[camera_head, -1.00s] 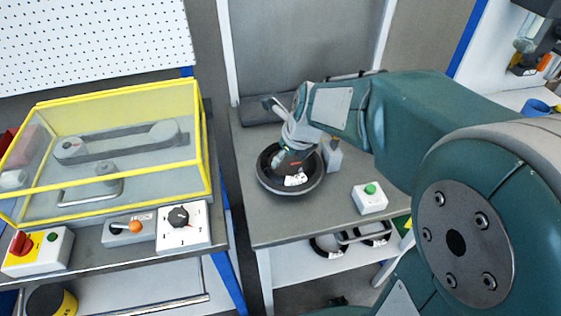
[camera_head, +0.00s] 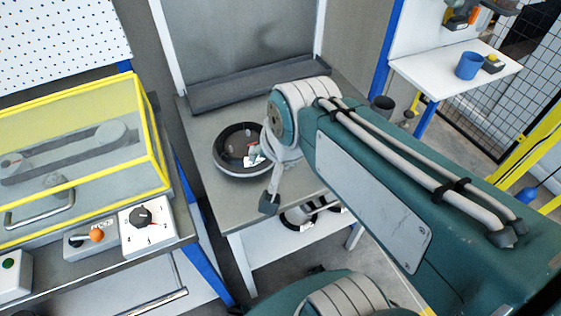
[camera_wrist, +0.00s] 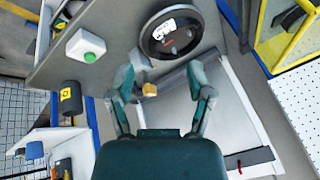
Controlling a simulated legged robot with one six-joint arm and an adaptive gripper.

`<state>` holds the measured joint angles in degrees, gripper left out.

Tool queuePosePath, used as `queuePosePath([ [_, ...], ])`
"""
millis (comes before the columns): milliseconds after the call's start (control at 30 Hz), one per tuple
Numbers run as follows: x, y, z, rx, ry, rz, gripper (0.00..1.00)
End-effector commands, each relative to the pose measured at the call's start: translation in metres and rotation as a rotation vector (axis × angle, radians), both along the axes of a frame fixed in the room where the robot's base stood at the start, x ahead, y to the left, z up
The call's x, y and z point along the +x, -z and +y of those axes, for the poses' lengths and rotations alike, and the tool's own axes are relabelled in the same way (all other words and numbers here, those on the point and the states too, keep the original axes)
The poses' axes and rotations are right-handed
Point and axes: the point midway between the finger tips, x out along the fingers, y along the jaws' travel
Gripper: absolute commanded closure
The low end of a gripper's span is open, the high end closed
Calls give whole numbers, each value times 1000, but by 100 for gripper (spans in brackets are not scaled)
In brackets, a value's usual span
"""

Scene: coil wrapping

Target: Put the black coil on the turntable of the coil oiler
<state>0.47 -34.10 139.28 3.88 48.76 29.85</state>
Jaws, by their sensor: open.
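The round turntable (camera_head: 240,171) sits on the grey bench, with the black coil (camera_head: 226,141) lying on it as a dark ring. A white label and small red marks show near its middle. In the wrist view the coil (camera_wrist: 151,43) lies beyond the fingertips, near the top. My gripper (camera_wrist: 167,66) is open, with a finger to either side and no coil between them. A small orange-yellow block shows between the fingers. In the head view my gripper (camera_head: 268,190) is beside the turntable, right and nearer, partly hidden by my wrist.
A yellow-framed clear cover (camera_head: 165,150) and control boxes (camera_head: 148,228) stand on the left bench. A green-button box (camera_wrist: 86,46) is on the turntable's bench. Several dark rings (camera_head: 298,218) lie on the shelf below. A blue cup (camera_head: 470,65) stands on the far right table.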

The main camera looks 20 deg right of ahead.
Motion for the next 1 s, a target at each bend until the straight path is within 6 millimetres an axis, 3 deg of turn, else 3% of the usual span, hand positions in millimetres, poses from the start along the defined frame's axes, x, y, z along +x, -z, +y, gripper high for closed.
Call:
queuePosePath([
  [100,-19,-3,-3,-139,-227,-30,33],
  [300,-36,-3,-7,-284,-459,-47,33],
  [667,-38,-3,-8,-304,-491,-48,33],
  [733,-38,-3,-8,-303,-490,-48,43],
  [1000,-38,-3,-8,-303,-489,-47,43],
])
